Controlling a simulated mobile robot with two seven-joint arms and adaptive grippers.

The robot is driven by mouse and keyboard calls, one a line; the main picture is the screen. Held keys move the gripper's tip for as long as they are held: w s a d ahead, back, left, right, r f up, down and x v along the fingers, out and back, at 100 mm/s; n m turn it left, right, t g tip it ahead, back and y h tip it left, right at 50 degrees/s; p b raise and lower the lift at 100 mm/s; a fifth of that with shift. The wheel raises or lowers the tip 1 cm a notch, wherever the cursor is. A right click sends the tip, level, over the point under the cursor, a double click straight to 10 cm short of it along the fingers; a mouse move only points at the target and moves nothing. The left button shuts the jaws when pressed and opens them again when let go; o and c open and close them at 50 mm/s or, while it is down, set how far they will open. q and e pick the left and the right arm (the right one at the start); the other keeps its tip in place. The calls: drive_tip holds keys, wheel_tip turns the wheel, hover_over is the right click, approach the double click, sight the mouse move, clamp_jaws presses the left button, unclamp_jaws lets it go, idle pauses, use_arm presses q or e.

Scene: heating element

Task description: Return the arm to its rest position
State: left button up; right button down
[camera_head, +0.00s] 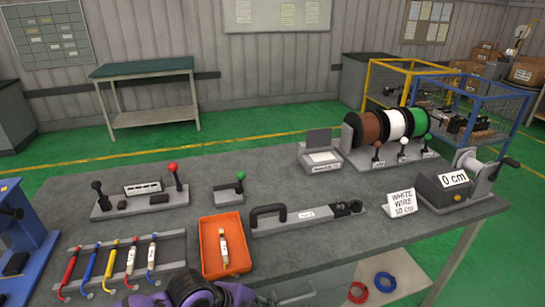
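A purple and black part of one of my arms (190,287) shows at the bottom edge, in front of the table and just below the orange tray (207,262). I cannot tell which arm it belongs to. No gripper fingers can be made out. A small grey metallic shape (290,297) sits at the bottom edge to its right, and I cannot tell what it is. The orange tray holds one pale tube-shaped piece with a label (224,247).
A rack (172,248) with several coloured tools lies left of the tray. A long black-handled tool (300,216), lever devices (140,195), wire spools (393,125), a "WHITE WIRE 10 cm" sign (402,203) and a "0 cm" crank device (450,188) stand on the grey table (340,245).

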use_arm(q)
drive_tip(key=s+a+f+n+t+y, duration=0.2)
drive_tip(key=s+a+f+n, duration=0.2)
drive_tip(key=s+n, duration=0.3)
drive_tip(key=s+a+f+n+t+y+p, duration=0.1)
drive_tip(key=s+a+f+n+t, duration=0.1)
drive_tip(key=s+a+f+n, duration=0.2)
drive_tip(key=s+a+f+n+t+y, duration=0.1)
drive_tip(key=s+a+f+n+y, duration=0.1)
drive_tip(key=s+a+f+n, duration=0.3)
drive_tip(key=s+a+n, duration=0.3)
drive_tip(key=s+n, duration=0.1)
drive_tip(key=s, duration=0.1)
drive_tip(key=shift+a+n+t+y+p, duration=0.2)
drive_tip(key=shift+n+t+y+p, duration=0.1)
drive_tip(key=shift+t+p, duration=0.1)
drive_tip(key=shift+s, duration=0.1)
